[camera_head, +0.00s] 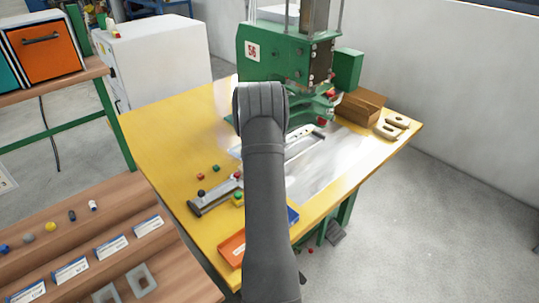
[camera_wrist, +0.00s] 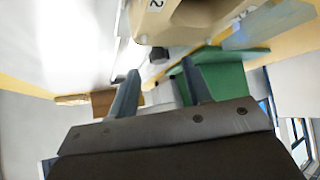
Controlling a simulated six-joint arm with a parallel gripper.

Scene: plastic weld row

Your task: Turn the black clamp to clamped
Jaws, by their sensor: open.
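I cannot pick out the black clamp for certain in either view. In the head view, my arm covers the middle of the yellow table and may hide it. A long grey metal bar (camera_head: 213,196) with a dark end lies on the table left of my arm. My gripper is hidden in the head view. In the wrist view, my gripper (camera_wrist: 158,78) is open, with its two grey fingers apart and nothing visible between them. A beige part (camera_wrist: 185,25) marked with a 2 is beyond the fingertips, at the top of that view.
A green machine (camera_head: 270,55) marked 56 stands at the back of the yellow table (camera_head: 160,130). A brown box (camera_head: 360,105) and beige pieces (camera_head: 390,127) lie to its right. An orange tray (camera_head: 232,246) is near the front edge.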

